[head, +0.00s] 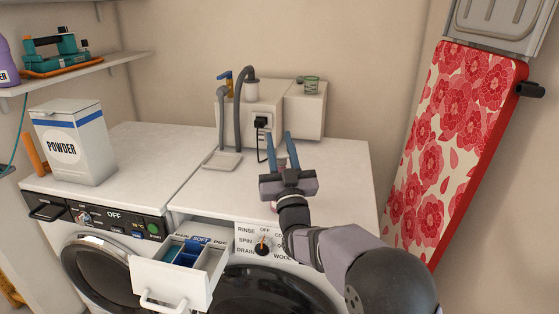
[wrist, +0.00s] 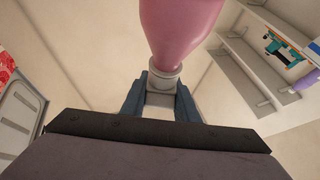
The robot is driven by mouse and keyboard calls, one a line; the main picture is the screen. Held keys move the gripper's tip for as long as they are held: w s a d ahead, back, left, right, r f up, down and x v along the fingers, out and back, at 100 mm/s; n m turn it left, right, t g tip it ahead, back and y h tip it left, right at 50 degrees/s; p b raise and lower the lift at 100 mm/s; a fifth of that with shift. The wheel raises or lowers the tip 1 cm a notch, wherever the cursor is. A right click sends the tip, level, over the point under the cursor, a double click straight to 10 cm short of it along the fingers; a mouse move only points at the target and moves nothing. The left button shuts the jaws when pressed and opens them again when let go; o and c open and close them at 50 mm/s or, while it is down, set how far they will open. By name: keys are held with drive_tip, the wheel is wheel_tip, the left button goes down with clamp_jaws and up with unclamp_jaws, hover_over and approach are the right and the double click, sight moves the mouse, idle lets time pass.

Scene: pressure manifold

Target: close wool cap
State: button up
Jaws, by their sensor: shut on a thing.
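In the wrist view a pink bottle (wrist: 180,25) comes in from the top, its pale neck or cap (wrist: 162,78) between the fingers. My gripper (wrist: 160,98) is shut on this pale part. The join between neck and cap is not clear. Most of the bottle is hidden there behind the gripper; only a small pink patch (head: 274,207) shows.
A detergent drawer (head: 170,285) with blue parts stands pulled out beside a dial (head: 262,245). A powder box (head: 70,143) is on the left machine. A white unit (head: 250,115) with hoses and plug stands at the back. A floral ironing board (head: 455,135) leans at right.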

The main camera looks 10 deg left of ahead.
sight(282, 158)
drive_tip(key=shift+f+t+b, duration=0.1)
drive_tip(key=shift+t+b, duration=0.2)
drive_tip(key=shift+b, duration=0.5)
drive_tip(key=o, duration=1.1)
drive_tip(key=shift+s, duration=0.15)
drive_tip(key=shift+b+v, duration=0.75)
drive_tip(key=shift+v, duration=2.85)
drive_tip(key=shift+f, duration=0.1)
